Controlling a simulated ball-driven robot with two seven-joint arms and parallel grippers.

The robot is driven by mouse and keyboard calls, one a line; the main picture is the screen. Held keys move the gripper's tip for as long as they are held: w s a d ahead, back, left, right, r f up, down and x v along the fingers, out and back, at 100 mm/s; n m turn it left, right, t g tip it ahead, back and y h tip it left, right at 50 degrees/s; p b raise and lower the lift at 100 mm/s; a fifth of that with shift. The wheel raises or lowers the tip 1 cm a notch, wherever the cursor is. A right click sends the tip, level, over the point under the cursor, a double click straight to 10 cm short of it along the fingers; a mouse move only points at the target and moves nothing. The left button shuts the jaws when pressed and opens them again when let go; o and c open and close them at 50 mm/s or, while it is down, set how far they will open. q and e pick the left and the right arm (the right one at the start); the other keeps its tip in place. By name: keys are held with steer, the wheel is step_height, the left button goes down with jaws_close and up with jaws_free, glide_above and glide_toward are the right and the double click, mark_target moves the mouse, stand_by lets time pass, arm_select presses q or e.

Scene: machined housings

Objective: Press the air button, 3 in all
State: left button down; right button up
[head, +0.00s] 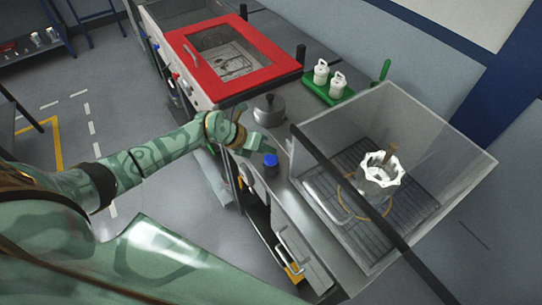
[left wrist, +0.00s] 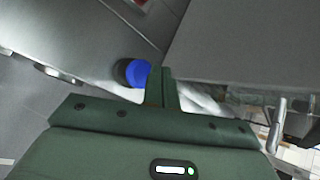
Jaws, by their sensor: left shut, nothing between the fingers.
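The air button is a round blue button (head: 270,159) on a dark collar, on the front of the grey bench in the head view. It also shows in the left wrist view as a blue cap (left wrist: 138,73). My left gripper (head: 256,145) is shut and empty beside the button, on its far side in the head view. In the left wrist view the closed fingers (left wrist: 162,82) appear right at the cap's right edge. I cannot tell whether they touch it. My right gripper is not in view.
A clear-walled cabinet (head: 335,120) holds a white machined housing (head: 379,174) over a grate. A grey kettle-like pot (head: 269,109) stands behind the button. A green tray (head: 332,92) with two white parts and a red-framed box (head: 262,77) lie farther back.

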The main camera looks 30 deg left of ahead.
mark_target(267, 159)
arm_select(q)
step_height(267, 159, up, 4)
steer(key=p, duration=0.3)
steer(key=shift+r+p, duration=0.25)
steer(key=shift+p, duration=0.1)
steer(key=shift+f, duration=0.1)
stand_by(0.4)
